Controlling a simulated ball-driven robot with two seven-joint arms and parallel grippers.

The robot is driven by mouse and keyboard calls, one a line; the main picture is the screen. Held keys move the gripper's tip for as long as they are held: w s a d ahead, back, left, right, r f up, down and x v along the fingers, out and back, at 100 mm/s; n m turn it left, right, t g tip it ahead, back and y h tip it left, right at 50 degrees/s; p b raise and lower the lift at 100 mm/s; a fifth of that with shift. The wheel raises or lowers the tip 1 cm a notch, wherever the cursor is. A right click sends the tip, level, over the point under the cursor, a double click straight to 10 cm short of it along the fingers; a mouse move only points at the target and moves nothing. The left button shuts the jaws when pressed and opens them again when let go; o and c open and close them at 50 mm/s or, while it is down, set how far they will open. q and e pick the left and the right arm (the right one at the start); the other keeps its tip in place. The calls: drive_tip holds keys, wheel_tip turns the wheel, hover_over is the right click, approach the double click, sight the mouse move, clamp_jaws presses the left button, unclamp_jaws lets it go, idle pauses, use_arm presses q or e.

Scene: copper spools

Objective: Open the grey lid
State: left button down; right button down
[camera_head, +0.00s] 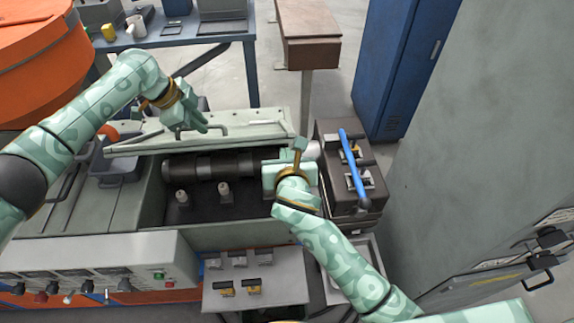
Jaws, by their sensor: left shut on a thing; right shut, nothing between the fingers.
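The grey lid (245,131) stands raised along the back of the grey machine, with a handle on its face. Below it the interior is open, with a dark roller (210,166) and pale spools (224,191) in view. My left gripper (192,128) is shut on the lid's handle, near the middle of the lid. My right gripper (299,150) is shut and empty at the right end of the opening, by the roller's end. Its fingers are small in view, and I cannot tell if they touch anything.
A brown box with a blue bar (352,165) stands right of the machine. A control panel (100,266) with knobs is at the front left. A blue cabinet (400,65) and a tall grey cabinet (480,140) close off the right side. A blue table (175,38) stands behind.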

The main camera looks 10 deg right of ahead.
use_arm(q)
drive_tip(key=shift+a+f, duration=0.15)
drive_tip(key=shift+f, duration=0.05)
use_arm(e)
drive_tip(key=shift+w+r, duration=0.75)
drive_tip(key=shift+r, duration=0.3)
use_arm(q)
drive_tip(key=c, duration=1.5)
unclamp_jaws()
drive_tip(key=shift+w, duration=0.2)
use_arm(e)
drive_tip(key=shift+w+f, duration=0.1)
use_arm(q)
drive_tip(key=shift+o, duration=0.2)
use_arm(e)
drive_tip(key=shift+d, duration=0.1)
